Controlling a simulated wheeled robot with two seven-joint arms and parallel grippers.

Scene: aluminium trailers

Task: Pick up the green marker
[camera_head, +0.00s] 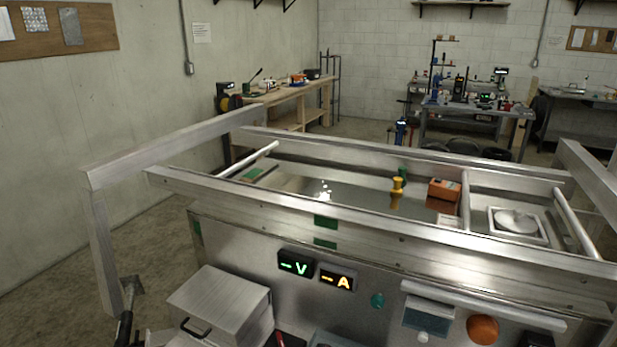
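A small green upright piece (403,174) stands in the recessed tray area of the aluminium structure, just behind a yellow knob-like piece (397,186) that partly hides it. It may be the green marker, but it is too small to tell. Flat green patches show on the front rail (325,222) and at the tray's left end (252,173).
The long metal rails (380,227) border the tray. An orange box (444,189) and a white square unit with a round top (516,222) sit right of the yellow piece. Below are lit V (296,264) and A displays (338,279) and a metal box (222,303).

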